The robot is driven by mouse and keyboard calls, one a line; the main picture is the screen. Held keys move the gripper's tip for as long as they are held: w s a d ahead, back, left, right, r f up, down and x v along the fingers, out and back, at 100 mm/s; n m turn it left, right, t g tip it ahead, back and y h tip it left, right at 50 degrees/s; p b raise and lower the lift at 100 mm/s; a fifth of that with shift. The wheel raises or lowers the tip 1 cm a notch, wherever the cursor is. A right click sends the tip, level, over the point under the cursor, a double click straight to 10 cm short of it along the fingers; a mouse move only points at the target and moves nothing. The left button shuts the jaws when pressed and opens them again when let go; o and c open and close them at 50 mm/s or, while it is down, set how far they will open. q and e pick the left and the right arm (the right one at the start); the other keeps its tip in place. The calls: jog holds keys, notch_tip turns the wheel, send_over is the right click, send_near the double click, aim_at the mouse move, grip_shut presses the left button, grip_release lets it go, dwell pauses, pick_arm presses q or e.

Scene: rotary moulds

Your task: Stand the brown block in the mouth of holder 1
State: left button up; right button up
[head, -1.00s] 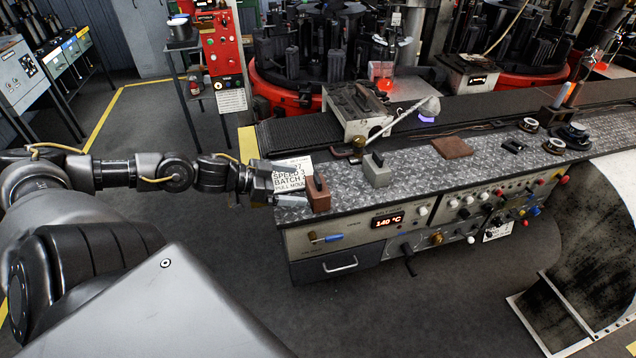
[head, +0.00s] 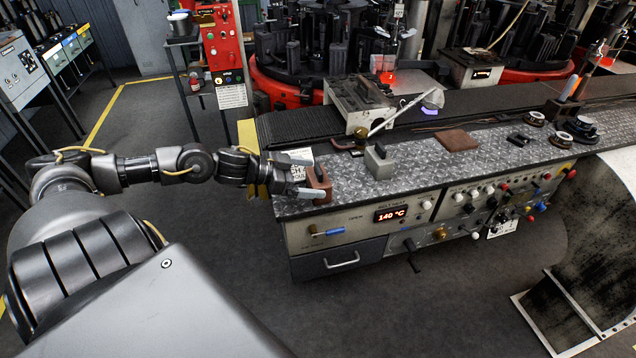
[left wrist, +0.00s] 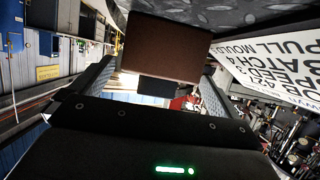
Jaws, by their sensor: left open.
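The brown block (head: 320,183) stands upright at the near left corner of the metal-topped bench. My left gripper (head: 309,177) is open there, with its fingers reaching to either side of the block. In the left wrist view the brown block (left wrist: 165,46) lies between the spread fingers (left wrist: 152,82), with a gap visible on each side; a smaller dark part sticks out from it. I cannot tell whether a finger touches it. No holder marked 1 can be made out. My right gripper is not in view.
A grey block (head: 379,166) with a dark top stands to the right on the bench (head: 420,170). A printed card (left wrist: 275,60) lies beside the brown block. A brown plate (head: 457,140) lies farther right. Black rotary moulds (head: 315,50) stand behind the conveyor.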

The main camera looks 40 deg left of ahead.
aim_at(314, 177)
pick_arm(q)
jog(key=shift+x, duration=1.5)
jog(key=c, duration=1.5)
jog(key=shift+c, duration=0.6)
jog(key=shift+r, duration=0.2)
jog(key=shift+a+r, duration=0.1)
jog(key=shift+r, duration=0.45)
jog(key=s+d+r+p, duration=0.1)
jog(key=s+d+r, duration=0.2)
jog(key=d+r, duration=0.8)
jog(key=d, duration=0.2)
jog(key=shift+s+d+r, duration=0.3)
jog(key=shift+s+r, duration=0.05)
jog(key=shift+s, duration=0.05)
